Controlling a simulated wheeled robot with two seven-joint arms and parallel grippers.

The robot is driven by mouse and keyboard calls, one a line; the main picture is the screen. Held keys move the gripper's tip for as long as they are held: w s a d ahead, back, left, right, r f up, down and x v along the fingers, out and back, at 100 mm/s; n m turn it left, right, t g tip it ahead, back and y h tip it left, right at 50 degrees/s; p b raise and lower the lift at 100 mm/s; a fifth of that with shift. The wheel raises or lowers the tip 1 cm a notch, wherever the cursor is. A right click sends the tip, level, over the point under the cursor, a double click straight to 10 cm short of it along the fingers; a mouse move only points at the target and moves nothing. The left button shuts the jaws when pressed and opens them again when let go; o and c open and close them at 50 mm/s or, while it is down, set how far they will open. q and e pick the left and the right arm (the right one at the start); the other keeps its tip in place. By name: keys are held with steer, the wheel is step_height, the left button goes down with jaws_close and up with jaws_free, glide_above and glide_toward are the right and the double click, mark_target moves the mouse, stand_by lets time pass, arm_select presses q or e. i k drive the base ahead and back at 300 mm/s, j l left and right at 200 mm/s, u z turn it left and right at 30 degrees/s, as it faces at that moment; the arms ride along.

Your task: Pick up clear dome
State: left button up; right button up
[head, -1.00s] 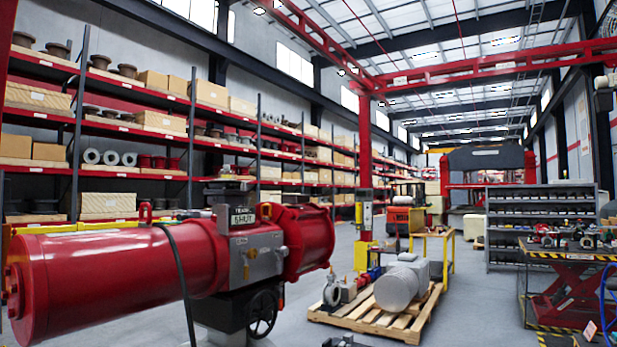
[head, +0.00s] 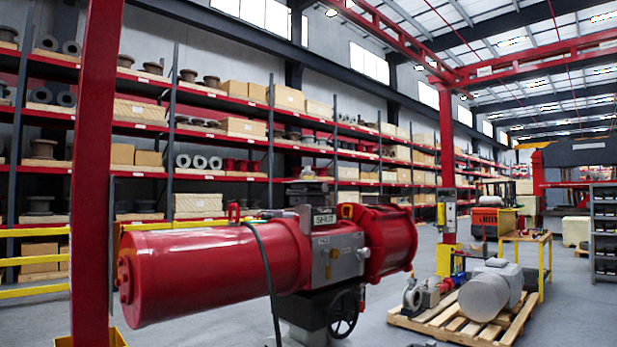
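A large red valve actuator (head: 210,270) lies horizontally across the left and middle of the head view, on a dark mount with a black handwheel (head: 344,314). A grey housing (head: 337,255) sits between its long red cylinder and its shorter red end. On top of the housing is a small indicator (head: 323,218) that reads "SHUT". I cannot make out a separate clear dome; any clear cover on the indicator is too small to tell. Neither of my grippers is in view.
A red post (head: 93,170) stands at the left, near the cylinder's end. A wooden pallet (head: 455,327) with a grey motor (head: 490,290) is on the floor at right. Tall loaded shelves (head: 220,180) line the back wall. Grey floor (head: 560,310) is clear at far right.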

mark_target(307, 174)
steer(key=z, duration=0.3)
steer(key=i+j+z, duration=0.3)
steer(key=j+z, duration=0.3)
steer(key=j, duration=0.15)
steer(key=i+j+z, duration=0.15)
steer(key=j+z, duration=0.15)
steer(key=j, duration=0.1)
